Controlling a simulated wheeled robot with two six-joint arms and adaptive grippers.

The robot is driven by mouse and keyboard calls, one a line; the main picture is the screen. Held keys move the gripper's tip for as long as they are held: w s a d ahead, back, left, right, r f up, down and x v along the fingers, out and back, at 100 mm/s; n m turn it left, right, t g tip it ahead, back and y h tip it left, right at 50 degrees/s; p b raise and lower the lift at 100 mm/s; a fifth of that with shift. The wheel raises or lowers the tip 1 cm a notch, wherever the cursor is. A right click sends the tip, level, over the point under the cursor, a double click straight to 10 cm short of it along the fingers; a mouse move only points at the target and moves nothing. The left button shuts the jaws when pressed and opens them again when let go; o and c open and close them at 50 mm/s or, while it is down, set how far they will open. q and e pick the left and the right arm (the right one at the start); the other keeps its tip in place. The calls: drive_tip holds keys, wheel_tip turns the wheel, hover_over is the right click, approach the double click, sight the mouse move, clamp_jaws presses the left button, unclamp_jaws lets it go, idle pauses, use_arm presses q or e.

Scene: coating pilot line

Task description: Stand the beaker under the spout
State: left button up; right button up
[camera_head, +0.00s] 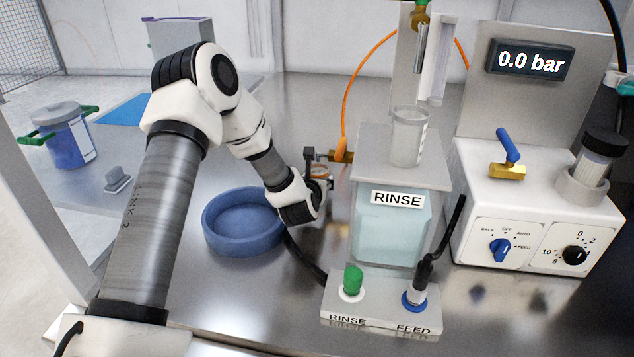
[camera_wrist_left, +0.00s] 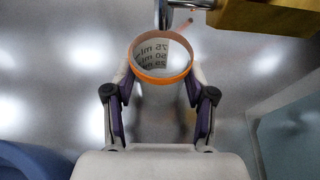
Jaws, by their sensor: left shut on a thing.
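The beaker is a clear cup with an orange rim and ml marks; in the left wrist view the beaker (camera_wrist_left: 163,72) sits between my fingers, seen from above, its inside looking empty. My left gripper (camera_wrist_left: 160,95) is shut on it. In the head view the beaker's orange rim (camera_head: 321,172) shows just past my left gripper (camera_head: 316,186), and the wrist hides most of its body. The metal spout (camera_wrist_left: 180,5) reaches over the far edge of the beaker's mouth. I cannot tell whether the beaker's base touches the bench. My right gripper is out of view.
A blue round dish (camera_head: 228,234) stands left of the beaker. The RINSE tank (camera_head: 388,235) stands close on the right, with a clear cup (camera_head: 408,140) on top. A brass fitting (camera_head: 343,156) is behind. The RINSE/FEED button box (camera_head: 375,307) is in front.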

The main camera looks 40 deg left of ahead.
use_arm(q)
drive_tip(key=o, duration=1.1)
drive_tip(key=v, duration=1.2)
drive_tip(key=shift+s, duration=0.1)
